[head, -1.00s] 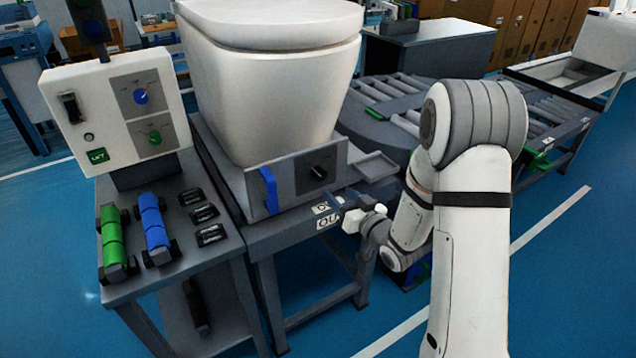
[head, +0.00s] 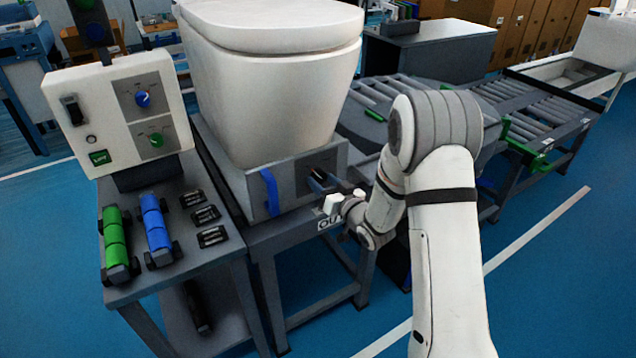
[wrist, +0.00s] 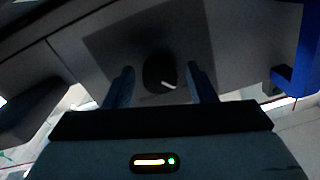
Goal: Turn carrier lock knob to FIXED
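The carrier lock knob (head: 313,173) is small and dark, set in a dark plate on the front of the grey carrier (head: 238,186) beneath the white toilet. My gripper (head: 325,180) is at the carrier front and partly hides the knob in the head view. In the wrist view the round black knob (wrist: 160,71) with a short white mark lies between the two fingertips of my gripper (wrist: 162,80). The fingers are apart, with a gap on each side of the knob. The knob's labels cannot be read.
A blue handle (head: 270,191) stands on the carrier front beside the knob; it also shows in the wrist view (wrist: 296,62). A side table (head: 180,278) with green and blue rollers is at left, with a white control box (head: 115,112) behind. Roller conveyors (head: 535,122) lie at right.

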